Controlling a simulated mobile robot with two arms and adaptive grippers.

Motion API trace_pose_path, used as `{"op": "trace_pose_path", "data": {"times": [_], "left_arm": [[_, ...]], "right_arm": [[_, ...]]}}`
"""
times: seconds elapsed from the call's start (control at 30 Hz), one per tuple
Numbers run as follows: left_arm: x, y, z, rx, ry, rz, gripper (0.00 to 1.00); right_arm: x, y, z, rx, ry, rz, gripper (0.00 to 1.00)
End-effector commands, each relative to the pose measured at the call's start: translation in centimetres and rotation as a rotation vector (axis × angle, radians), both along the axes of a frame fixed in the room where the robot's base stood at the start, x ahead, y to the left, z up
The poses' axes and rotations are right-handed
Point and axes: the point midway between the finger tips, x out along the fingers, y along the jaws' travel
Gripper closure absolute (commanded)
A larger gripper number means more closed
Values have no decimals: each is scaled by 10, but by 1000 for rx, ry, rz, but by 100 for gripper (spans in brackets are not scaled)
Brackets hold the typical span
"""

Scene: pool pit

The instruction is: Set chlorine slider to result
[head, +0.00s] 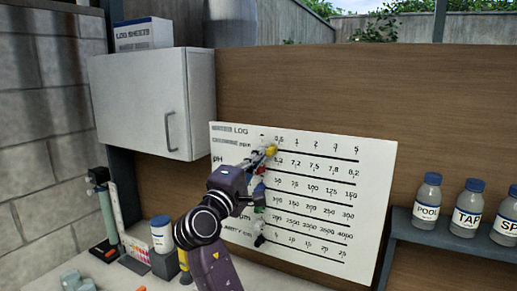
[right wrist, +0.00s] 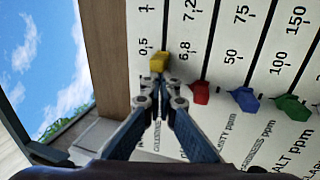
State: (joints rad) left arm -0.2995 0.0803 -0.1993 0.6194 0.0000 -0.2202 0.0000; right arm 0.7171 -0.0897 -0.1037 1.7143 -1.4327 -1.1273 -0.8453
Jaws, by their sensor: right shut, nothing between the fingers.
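The white log board (head: 372,165) hangs on the wooden wall with several printed scales and black slots. The yellow slider (right wrist: 159,61) is on the top chlorine row, at its low end by the 0.5 mark; it also shows in the head view (head: 272,149). My right gripper (right wrist: 158,84) is shut and empty, with its fingertips right at the yellow slider; I cannot tell whether they touch. In the head view my right arm hides part of the board's left side. My left gripper is not in view.
Below the chlorine row are the red (right wrist: 199,92), blue (right wrist: 244,98) and green (right wrist: 291,108) sliders. A white cabinet (head: 140,100) sticks out at upper left. Labelled bottles (head: 467,210) stand on a shelf at right. The bench at lower left holds a capped bottle (head: 161,236) and test gear.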

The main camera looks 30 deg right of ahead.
Motion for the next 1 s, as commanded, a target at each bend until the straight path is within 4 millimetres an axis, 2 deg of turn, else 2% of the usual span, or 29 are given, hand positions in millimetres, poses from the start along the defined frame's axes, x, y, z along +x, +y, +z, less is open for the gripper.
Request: {"op": "trace_pose_path", "data": {"times": [1.0], "left_arm": [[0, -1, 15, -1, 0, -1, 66]], "right_arm": [[-54, -31, 1, -1, 0, -1, 100]]}}
